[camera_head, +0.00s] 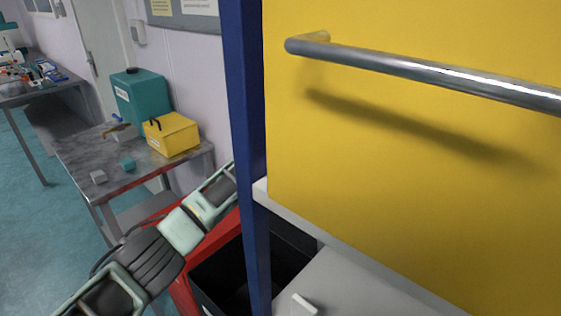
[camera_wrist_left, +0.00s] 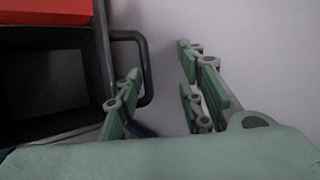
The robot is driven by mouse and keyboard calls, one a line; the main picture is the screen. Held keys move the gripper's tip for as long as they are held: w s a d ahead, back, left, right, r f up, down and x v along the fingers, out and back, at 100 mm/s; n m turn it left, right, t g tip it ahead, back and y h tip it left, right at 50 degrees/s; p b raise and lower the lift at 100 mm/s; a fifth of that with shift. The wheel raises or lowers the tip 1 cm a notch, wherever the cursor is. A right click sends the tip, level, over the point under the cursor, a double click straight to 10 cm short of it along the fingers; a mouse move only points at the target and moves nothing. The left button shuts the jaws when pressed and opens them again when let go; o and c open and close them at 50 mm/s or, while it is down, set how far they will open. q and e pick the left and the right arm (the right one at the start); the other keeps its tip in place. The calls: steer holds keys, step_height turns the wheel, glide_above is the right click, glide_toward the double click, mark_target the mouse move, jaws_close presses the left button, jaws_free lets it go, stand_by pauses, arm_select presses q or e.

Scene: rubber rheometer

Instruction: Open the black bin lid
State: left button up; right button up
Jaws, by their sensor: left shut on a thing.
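The black bin (camera_head: 215,275) stands low beside the blue post, with its dark inside showing. In the left wrist view the bin (camera_wrist_left: 50,85) is at the left, and a dark looped handle (camera_wrist_left: 146,65) sticks out from its side. My left arm reaches from the lower left to the post in the head view, and the post hides part of that gripper. In the left wrist view my left gripper (camera_wrist_left: 160,98) has its fingers on both sides of the handle's lower part and is shut on it; the exact contact is unclear. I cannot make out a separate lid.
A blue post (camera_head: 250,150) and a yellow panel with a metal bar handle (camera_head: 430,75) fill the right. A red part (camera_head: 225,235) borders the bin. A steel table (camera_head: 80,160) with a yellow box (camera_head: 175,138) and teal container stands behind.

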arm_select(q)
steer(key=v, duration=0.7)
steer(key=shift+w+d+r, duration=0.15)
steer(key=shift+r, duration=0.1)
steer(key=shift+s+a+r, duration=0.3)
steer(key=shift+s+r, duration=0.15)
steer(key=shift+s, duration=0.15)
arm_select(e)
steer(key=shift+s, duration=0.2)
arm_select(q)
steer(key=shift+a, duration=0.1)
